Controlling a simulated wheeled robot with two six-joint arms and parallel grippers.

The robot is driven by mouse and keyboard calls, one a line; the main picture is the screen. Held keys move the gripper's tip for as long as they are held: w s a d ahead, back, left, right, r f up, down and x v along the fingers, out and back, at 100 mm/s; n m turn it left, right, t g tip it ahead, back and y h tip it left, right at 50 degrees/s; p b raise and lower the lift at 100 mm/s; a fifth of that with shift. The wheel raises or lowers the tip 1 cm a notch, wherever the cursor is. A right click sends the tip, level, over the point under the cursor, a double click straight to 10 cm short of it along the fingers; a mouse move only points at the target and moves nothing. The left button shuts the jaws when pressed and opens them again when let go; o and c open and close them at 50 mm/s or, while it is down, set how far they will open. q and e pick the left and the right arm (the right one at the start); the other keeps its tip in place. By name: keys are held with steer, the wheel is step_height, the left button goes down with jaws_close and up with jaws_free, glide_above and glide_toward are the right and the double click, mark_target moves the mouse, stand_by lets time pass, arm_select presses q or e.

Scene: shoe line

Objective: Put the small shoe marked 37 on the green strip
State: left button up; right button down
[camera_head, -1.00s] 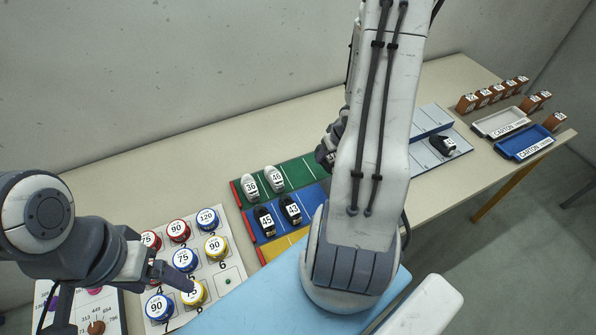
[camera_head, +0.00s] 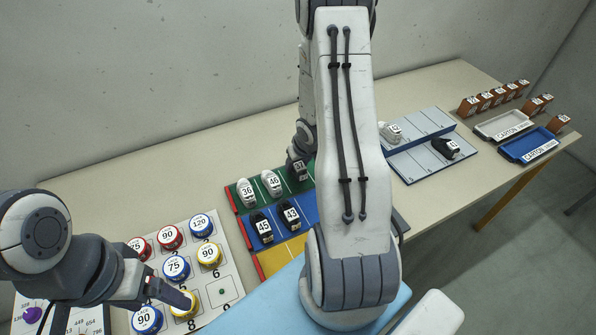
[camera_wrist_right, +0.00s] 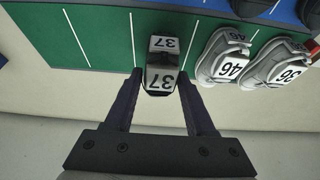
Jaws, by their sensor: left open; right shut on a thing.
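The small dark shoe marked 37 (camera_head: 299,170) is at the back edge of the green strip (camera_head: 308,184), right of the shoes marked 46 and 36. My right gripper (camera_head: 298,158) is shut on it. In the right wrist view the shoe (camera_wrist_right: 161,62) sits between the fingertips (camera_wrist_right: 160,82), its 37 labels showing, over the near edge of the green strip (camera_wrist_right: 100,40). I cannot tell whether its sole touches the strip. My left gripper (camera_head: 125,303) is open and empty over the board of round tins at lower left.
White shoes marked 46 (camera_head: 271,184) and 36 (camera_head: 246,192) stand close by on the green strip. Dark shoes (camera_head: 262,226) stand on the blue strip. A grey-blue rack (camera_head: 420,165) holds a white and a black shoe. Carton trays (camera_head: 530,147) lie far right.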

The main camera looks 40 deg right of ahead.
arm_select(q)
steer(key=shift+f, duration=0.45)
arm_select(e)
steer(key=shift+f, duration=1.25)
arm_select(q)
steer(key=shift+f, duration=0.1)
arm_select(e)
steer(key=shift+f, duration=0.1)
steer(key=shift+c, duration=1.2)
jaws_free()
